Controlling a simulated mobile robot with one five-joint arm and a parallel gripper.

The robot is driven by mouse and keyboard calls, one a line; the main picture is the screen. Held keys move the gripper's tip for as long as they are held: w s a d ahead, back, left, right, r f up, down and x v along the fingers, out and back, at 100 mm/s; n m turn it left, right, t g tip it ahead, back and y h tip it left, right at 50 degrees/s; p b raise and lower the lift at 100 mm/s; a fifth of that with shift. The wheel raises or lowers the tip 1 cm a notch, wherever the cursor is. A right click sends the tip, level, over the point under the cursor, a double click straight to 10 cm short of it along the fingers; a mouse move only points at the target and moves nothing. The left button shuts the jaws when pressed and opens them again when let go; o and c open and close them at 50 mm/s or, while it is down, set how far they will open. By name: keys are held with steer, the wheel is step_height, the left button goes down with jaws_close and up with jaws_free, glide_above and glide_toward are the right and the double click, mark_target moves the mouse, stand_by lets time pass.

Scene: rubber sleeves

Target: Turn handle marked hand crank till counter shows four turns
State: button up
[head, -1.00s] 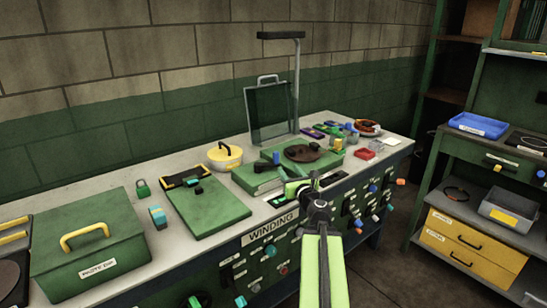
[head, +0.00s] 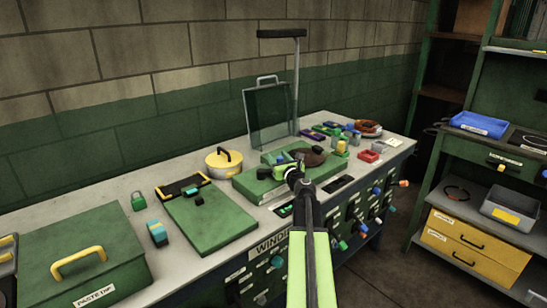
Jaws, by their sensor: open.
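My gripper (head: 286,168) is over the green block-like unit (head: 248,182) in the middle of the bench. The jaws are open, with no object visible between them. A dark brown disc (head: 308,156) sits on top of the unit, just right of and behind the jaws. A blue piece (head: 280,158) stands beside the disc. My wrist hides part of the unit's front right. I cannot tell whether the jaws touch anything. No hand crank label or turn counter can be read at this size.
Coloured knobs (head: 376,191) stick out from the bench front. A flat green board (head: 212,218), a yellow lidded pot (head: 223,163) and a green box (head: 80,266) stand to the left. A clear upright panel (head: 267,117) and post are behind. Small parts crowd the right end.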

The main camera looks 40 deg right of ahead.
steer(key=shift+w+a, duration=0.1)
jaws_close()
stand_by(1.2)
